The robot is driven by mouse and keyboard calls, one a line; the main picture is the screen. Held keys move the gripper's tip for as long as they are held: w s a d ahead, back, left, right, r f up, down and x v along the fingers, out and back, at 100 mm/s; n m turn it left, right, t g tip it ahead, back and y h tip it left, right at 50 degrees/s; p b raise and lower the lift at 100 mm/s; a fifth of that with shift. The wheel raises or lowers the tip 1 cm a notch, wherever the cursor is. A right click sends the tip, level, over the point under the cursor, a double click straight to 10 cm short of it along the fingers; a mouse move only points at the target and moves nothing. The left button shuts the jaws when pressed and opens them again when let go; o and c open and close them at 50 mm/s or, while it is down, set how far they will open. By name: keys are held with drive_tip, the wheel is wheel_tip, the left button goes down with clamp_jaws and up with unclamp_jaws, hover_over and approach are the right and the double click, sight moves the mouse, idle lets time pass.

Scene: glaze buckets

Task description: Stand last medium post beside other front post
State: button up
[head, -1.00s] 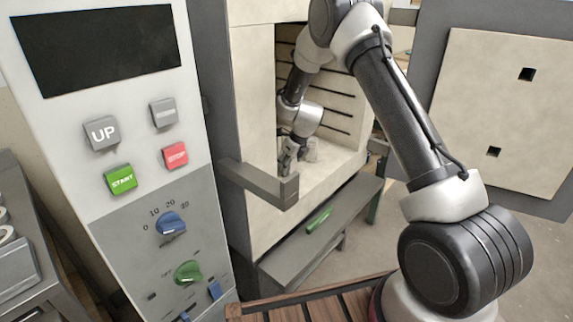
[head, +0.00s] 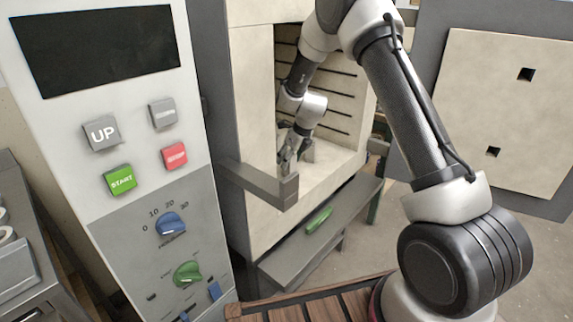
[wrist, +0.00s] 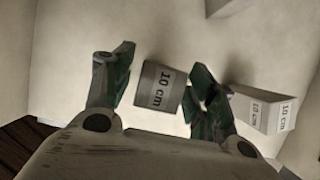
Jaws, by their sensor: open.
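My gripper (wrist: 160,76) is open inside the kiln chamber, with its dark green-padded fingers apart. A grey post (wrist: 163,88) marked "10 cm" is between the fingers, with a visible gap on the left finger's side; contact on the right is unclear. A second, paler post (wrist: 262,110) marked "10 cm" is just right of the right finger and partly hidden by it. In the head view my gripper (head: 287,158) is low in the chamber, close to the floor, with a small pale post (head: 307,151) beside it. The other post cannot be made out there.
The open kiln door (head: 500,115) is at the right. Part of another pale block (wrist: 226,6) shows at the wrist view's top edge.

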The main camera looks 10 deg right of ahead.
drive_tip(key=s+d+r+n, duration=0.4)
drive_tip(key=s+r+n, duration=0.2)
drive_tip(key=s+r, duration=0.55)
drive_tip(key=s+d+r+n, duration=0.4)
drive_tip(key=s+r+n, duration=0.35)
drive_tip(key=r, duration=0.65)
drive_tip(key=s+d+r+n+h, duration=0.1)
drive_tip(key=s+d+n, duration=0.2)
drive_tip(key=s+n, duration=0.4)
drive_tip(key=s+d+r+n+h, duration=0.1)
drive_tip(key=s+d+n, duration=0.3)
drive_tip(key=s, duration=1.4)
drive_tip(key=r+n, duration=0.1)
drive_tip(key=n, duration=0.3)
drive_tip(key=shift+r+h, duration=0.15)
drive_tip(key=shift+h, duration=0.25)
